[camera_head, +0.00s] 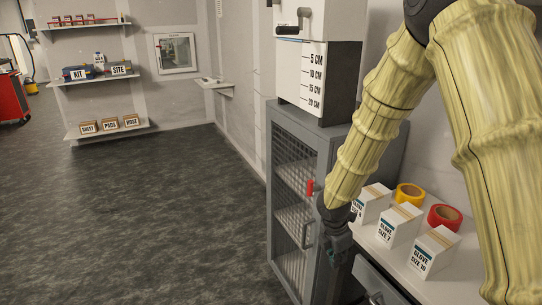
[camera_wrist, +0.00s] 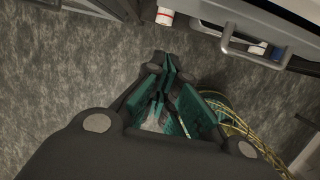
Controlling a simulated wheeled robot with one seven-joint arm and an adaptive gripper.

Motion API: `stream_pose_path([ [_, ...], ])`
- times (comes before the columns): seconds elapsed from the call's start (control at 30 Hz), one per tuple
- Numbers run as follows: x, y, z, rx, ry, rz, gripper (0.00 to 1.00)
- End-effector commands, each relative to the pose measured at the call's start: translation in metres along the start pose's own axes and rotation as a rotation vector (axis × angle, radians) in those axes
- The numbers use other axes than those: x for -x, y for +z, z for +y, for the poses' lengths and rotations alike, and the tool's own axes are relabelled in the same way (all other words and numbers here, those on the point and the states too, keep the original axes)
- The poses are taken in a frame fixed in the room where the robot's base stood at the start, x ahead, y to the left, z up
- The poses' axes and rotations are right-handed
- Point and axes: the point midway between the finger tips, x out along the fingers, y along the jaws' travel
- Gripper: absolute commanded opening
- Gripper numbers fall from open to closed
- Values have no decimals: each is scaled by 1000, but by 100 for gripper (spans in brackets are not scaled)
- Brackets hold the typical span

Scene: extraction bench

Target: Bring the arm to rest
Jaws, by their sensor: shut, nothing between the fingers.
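My arm (camera_head: 385,95), in a yellowish ribbed cover, bends at the top right and hangs down in front of the grey cabinet. My gripper (camera_head: 335,285) is dark and points down beside the cabinet and the bench front; its tips are hard to make out in the head view. In the wrist view my gripper (camera_wrist: 167,62) shows green-padded fingers brought together, shut and empty, above the grey floor.
The grey mesh-door cabinet (camera_head: 284,228) with a red handle stands close to my gripper. The bench (camera_head: 440,285) at right holds glove boxes (camera_head: 398,226), a yellow roll (camera_head: 410,195) and a red roll (camera_head: 445,217). Open floor (camera_head: 150,220) lies left. Wires (camera_wrist: 245,125) show beside my fingers.

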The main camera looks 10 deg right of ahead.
Motion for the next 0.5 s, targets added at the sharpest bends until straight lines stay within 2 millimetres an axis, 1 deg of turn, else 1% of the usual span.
stream_pose_path([
  [0.03,-14,-10,-9,-33,-11,25,0],
  [0.07,-21,-18,-14,-64,-15,43,0],
  [0.17,-55,-48,-38,-204,-38,117,0],
  [0.2,-68,-62,-48,-273,-49,148,0],
  [0.3,-100,-93,-76,-453,-80,215,0],
  [0.37,-116,-110,-93,-565,-101,246,0],
  [0.4,-127,-121,-106,-641,-117,264,0],
  [0.47,-141,-136,-123,-754,-138,284,0],
  [0.5,-150,-145,-136,-830,-152,295,0],
])
